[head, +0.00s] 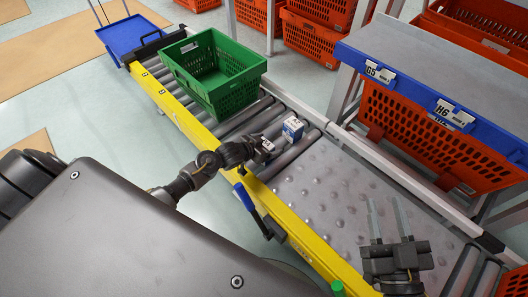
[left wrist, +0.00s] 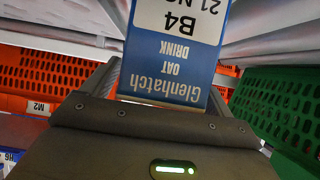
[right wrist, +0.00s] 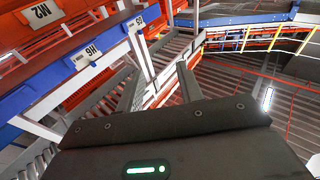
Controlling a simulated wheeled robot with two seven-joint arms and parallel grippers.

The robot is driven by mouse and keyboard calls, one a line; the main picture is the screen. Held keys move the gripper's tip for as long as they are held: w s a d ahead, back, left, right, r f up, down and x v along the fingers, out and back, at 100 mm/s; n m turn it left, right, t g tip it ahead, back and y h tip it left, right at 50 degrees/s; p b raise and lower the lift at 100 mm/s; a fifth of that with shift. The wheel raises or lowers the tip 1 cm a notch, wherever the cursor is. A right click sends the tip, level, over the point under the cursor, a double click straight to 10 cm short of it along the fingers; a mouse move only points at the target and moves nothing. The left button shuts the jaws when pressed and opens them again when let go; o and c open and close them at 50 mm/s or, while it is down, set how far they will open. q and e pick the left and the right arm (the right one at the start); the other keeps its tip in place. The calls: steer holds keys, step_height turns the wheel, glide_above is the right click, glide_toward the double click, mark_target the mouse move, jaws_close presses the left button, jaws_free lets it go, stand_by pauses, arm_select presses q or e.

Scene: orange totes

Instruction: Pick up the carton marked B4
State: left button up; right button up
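The B4 carton (head: 292,128) is a small blue and white box on the conveyor rollers, near the studded plate. In the left wrist view the carton (left wrist: 175,60) shows its blue face, with the "B4" label and "Glenhatch oat drink" appearing upside down. My left gripper (head: 270,146) is open and low over the rollers, just short of the carton and facing it. Its fingers flank the carton in the left wrist view, with the tips partly hidden; contact cannot be told. My right gripper (head: 388,208) is open and empty above the studded plate; its fingers also show in the right wrist view (right wrist: 157,75).
A green crate (head: 195,60) stands on the rollers beyond the carton. The yellow conveyor rail (head: 310,240) runs along my side. Orange totes (head: 430,130) sit under a blue-edged shelf with labels on the far side. The studded plate (head: 330,185) is clear.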

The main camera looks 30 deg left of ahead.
arm_select(q)
steer(key=c, duration=0.9)
steer(key=shift+c, duration=1)
steer(key=shift+r, duration=0.15)
